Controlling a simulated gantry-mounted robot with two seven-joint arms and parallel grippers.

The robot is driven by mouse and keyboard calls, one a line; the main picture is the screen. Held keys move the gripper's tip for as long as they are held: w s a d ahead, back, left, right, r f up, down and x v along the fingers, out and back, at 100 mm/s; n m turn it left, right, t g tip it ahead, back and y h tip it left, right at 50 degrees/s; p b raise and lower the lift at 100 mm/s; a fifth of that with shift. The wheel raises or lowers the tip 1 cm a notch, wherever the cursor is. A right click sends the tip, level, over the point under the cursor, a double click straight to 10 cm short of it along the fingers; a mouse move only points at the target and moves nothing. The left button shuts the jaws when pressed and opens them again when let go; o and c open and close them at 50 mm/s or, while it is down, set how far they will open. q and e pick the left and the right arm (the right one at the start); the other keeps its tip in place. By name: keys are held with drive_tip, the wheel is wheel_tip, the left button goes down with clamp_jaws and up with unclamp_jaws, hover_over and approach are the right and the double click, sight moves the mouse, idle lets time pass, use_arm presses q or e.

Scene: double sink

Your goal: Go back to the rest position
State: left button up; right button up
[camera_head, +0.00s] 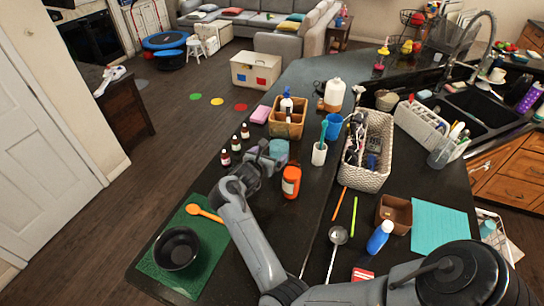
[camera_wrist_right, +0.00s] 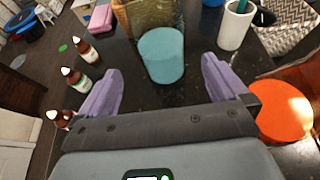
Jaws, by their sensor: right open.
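My right gripper (camera_head: 264,154) is over the dark counter in the head view, at the end of my arm that comes in from the lower right. In the right wrist view its two purple fingers (camera_wrist_right: 160,72) are spread apart and it is open. A teal cup (camera_wrist_right: 163,56) stands upright just beyond and between the fingertips, and no finger is seen closed on it. The cup also shows beside the gripper in the head view (camera_head: 279,147). My left gripper is not in view.
An orange-lidded jar (camera_head: 291,182) stands close to the right gripper, with several small brown bottles (camera_head: 236,143) on its other side. A black bowl (camera_head: 176,248) and orange spoon (camera_head: 205,212) lie on a green mat (camera_head: 155,262). A woven basket (camera_head: 368,180) stands to the right.

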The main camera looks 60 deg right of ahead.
drive_tip(key=shift+s+a+r, duration=0.1)
drive_tip(key=shift+a+r, duration=0.25)
drive_tip(key=shift+a, duration=0.2)
